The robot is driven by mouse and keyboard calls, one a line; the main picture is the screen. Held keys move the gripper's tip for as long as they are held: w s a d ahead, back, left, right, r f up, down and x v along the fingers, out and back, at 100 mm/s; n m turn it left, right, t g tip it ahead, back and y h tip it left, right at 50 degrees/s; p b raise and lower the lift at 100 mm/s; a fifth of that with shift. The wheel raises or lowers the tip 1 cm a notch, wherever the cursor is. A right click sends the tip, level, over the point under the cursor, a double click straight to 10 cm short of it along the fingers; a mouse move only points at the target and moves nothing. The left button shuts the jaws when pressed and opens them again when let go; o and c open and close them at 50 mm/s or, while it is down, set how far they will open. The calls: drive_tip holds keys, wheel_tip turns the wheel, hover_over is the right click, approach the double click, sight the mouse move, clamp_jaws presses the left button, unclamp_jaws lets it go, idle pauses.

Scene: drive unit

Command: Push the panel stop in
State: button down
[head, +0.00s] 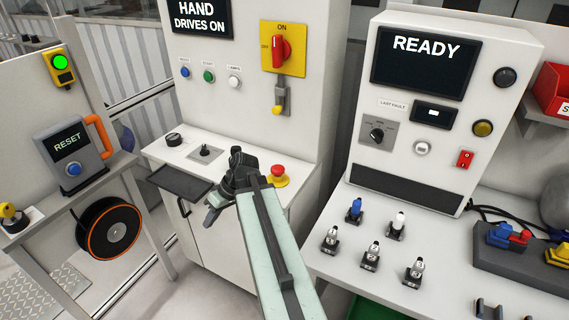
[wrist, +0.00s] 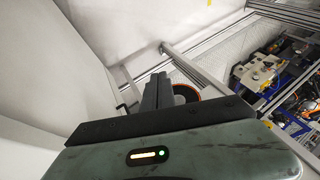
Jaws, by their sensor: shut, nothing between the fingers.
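The panel stop is a red mushroom button (head: 278,171) on a yellow base, on the ledge of the middle cabinet in the head view. It stands up from its base; whether it is latched in I cannot tell. My gripper (head: 211,218) is left of it, over the front of the ledge, pointing down and left, apart from the button. In the wrist view the fingers of my gripper (wrist: 157,88) are together with nothing between them. The button does not show in the wrist view.
A black tray (head: 180,184), a black knob (head: 173,139) and a small selector (head: 204,153) are on or at the same ledge. The cabinet's upright panel (head: 205,108) rises behind. A bench with small connectors (head: 371,255) is at right, a reset box (head: 70,150) at left.

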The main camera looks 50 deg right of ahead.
drive_tip(key=s+d+r+t, duration=0.2)
drive_tip(key=d+r, duration=0.1)
drive_tip(key=d, duration=0.3)
drive_tip(key=s+d+r+t, duration=0.2)
drive_tip(key=d, duration=0.5)
drive_tip(key=s+d+r+t, duration=0.2)
drive_tip(key=d+r, duration=0.1)
drive_tip(key=d, duration=0.4)
drive_tip(key=shift+d+r+n+t, duration=0.15)
drive_tip(key=shift+r+n+t, duration=0.15)
drive_tip(key=shift+r+t, duration=0.1)
drive_tip(key=s+d+r+t+h, duration=0.1)
drive_tip(key=s+d+r+t, duration=0.3)
drive_tip(key=d, duration=0.7)
drive_tip(key=s+r, duration=0.2)
drive_tip(key=s, duration=0.2)
drive_tip(key=shift+s+r+n+h+p, duration=0.15)
drive_tip(key=shift+s+n+h+p, duration=0.2)
drive_tip(key=shift+n+h, duration=0.05)
drive_tip(key=shift+d, duration=0.1)
drive_tip(key=b, duration=0.3)
hover_over(283, 170)
drive_tip(key=s, duration=0.1)
wheel_tip(283, 170, down, 2)
drive_tip(key=f+b, duration=0.1)
drive_tip(key=w+f+b, duration=0.1)
drive_tip(key=f, duration=0.1)
drive_tip(key=shift+f, duration=0.1)
drive_tip(key=shift+f+b, duration=0.65)
drive_tip(key=shift+b, duration=0.1)
